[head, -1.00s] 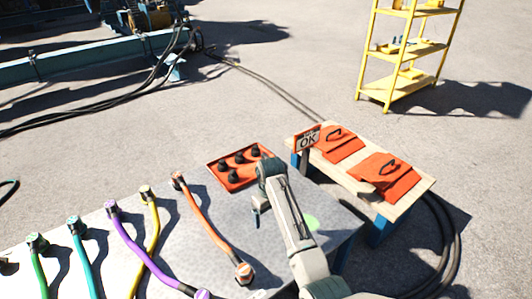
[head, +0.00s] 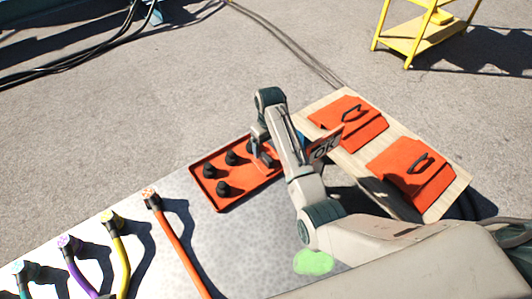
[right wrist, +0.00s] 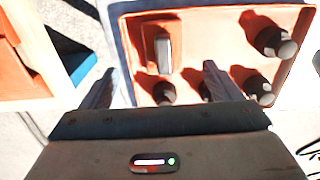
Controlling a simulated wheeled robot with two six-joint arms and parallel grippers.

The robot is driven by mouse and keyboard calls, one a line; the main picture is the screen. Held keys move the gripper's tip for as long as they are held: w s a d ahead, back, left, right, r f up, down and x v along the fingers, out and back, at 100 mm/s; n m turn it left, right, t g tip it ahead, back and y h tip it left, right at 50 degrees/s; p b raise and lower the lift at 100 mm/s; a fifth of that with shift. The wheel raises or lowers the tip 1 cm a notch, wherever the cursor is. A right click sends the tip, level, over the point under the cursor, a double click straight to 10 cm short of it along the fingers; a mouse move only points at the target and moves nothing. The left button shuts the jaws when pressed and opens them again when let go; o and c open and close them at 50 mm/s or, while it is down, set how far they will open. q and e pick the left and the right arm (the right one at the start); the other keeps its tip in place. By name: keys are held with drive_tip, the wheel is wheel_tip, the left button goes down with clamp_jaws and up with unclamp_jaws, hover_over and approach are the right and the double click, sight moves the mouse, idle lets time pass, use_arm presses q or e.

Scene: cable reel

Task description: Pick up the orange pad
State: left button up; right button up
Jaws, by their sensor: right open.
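Two flat orange pads with black handles lie on a wooden bench, a nearer one (head: 398,163) and a farther one (head: 362,122). My right gripper (head: 266,150) is over the right part of an orange tray (head: 215,197) beside the bench, apart from both bench pads. In the right wrist view its fingers (right wrist: 160,72) are spread, with nothing held between them. Beyond them, in the tray (right wrist: 200,15), is a raised orange piece with a pale grey bar (right wrist: 162,52). I cannot tell whether this is the named pad. My left gripper is out of view.
Several black knobs (head: 222,188) stand in the tray. Coloured cables (head: 178,243) lie on the grey table at left. A yellow shelf (head: 425,35) stands behind.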

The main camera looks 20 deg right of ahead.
sight(268, 159)
drive_tip(key=f, duration=0.3)
drive_tip(key=shift+s+f+b, duration=0.25)
drive_tip(key=shift+f+b, duration=0.05)
drive_tip(key=shift+f, duration=0.05)
drive_tip(key=f, duration=0.3)
drive_tip(key=f+b, duration=0.1)
drive_tip(key=f, duration=0.2)
drive_tip(key=shift+a, duration=0.2)
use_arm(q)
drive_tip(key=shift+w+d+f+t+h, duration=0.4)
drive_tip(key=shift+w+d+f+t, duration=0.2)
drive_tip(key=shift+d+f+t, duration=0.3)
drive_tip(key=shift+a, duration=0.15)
use_arm(e)
drive_tip(key=shift+r, duration=0.1)
drive_tip(key=c, duration=1.1)
drive_tip(key=shift+r, duration=0.1)
